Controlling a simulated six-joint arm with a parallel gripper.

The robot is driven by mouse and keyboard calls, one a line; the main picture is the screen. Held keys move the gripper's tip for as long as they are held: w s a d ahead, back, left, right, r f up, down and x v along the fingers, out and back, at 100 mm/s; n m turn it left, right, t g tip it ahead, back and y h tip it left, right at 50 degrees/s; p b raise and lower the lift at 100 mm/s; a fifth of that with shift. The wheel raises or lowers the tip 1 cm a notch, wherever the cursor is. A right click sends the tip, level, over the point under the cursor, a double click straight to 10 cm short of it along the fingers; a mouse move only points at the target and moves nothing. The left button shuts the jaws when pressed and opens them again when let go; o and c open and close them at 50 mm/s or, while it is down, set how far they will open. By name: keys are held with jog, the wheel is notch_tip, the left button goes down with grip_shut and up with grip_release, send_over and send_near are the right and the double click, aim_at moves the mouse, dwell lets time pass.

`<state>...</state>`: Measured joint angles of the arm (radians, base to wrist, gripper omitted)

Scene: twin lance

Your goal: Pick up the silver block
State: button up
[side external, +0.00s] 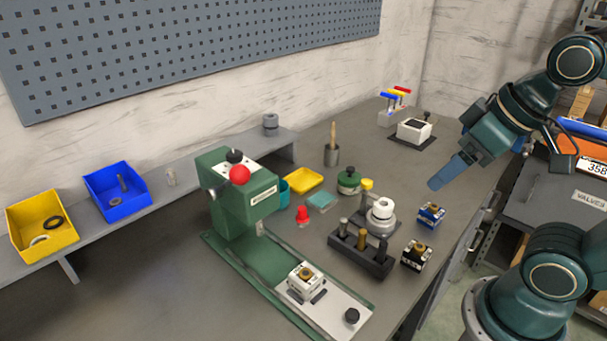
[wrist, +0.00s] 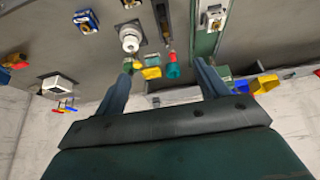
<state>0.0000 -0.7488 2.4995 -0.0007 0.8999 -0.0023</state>
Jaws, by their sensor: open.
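The silver block (side external: 305,279) has a brass round piece on top and sits on the light plate at the front of the green press. My gripper (side external: 434,184) is open and empty. It hangs high over the right part of the bench, up and to the right of the silver block and well apart from it. In the wrist view the two fingers of my gripper (wrist: 160,72) are spread wide with nothing between them.
A blue block (side external: 431,215) and a black block (side external: 416,256) stand near the bench's right edge. A dark rack with pegs (side external: 359,252) and a white-topped round fixture (side external: 381,213) stand between them and the silver block. The tall green press (side external: 238,200) rises behind it.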

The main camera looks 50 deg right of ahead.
jog(key=w+a+f+n+g+y, duration=0.2)
jog(key=w+a+f+n, duration=0.3)
jog(key=w+n, duration=0.3)
jog(key=w+a+f+n+g+y, duration=0.2)
jog(key=w+a+f+n+g, duration=0.2)
jog(key=w+n, duration=0.4)
jog(key=a+f+n, duration=0.1)
jog(key=a+n, duration=0.1)
jog(key=n, duration=0.1)
jog(key=shift+a+f+n+y, duration=0.2)
jog(key=shift+n+y, duration=0.1)
jog(key=shift+n, duration=0.1)
send_near(305, 273)
jog(key=shift+x, duration=2.35)
jog(key=shift+s+a, duration=0.1)
jog(key=shift+x, duration=2.6)
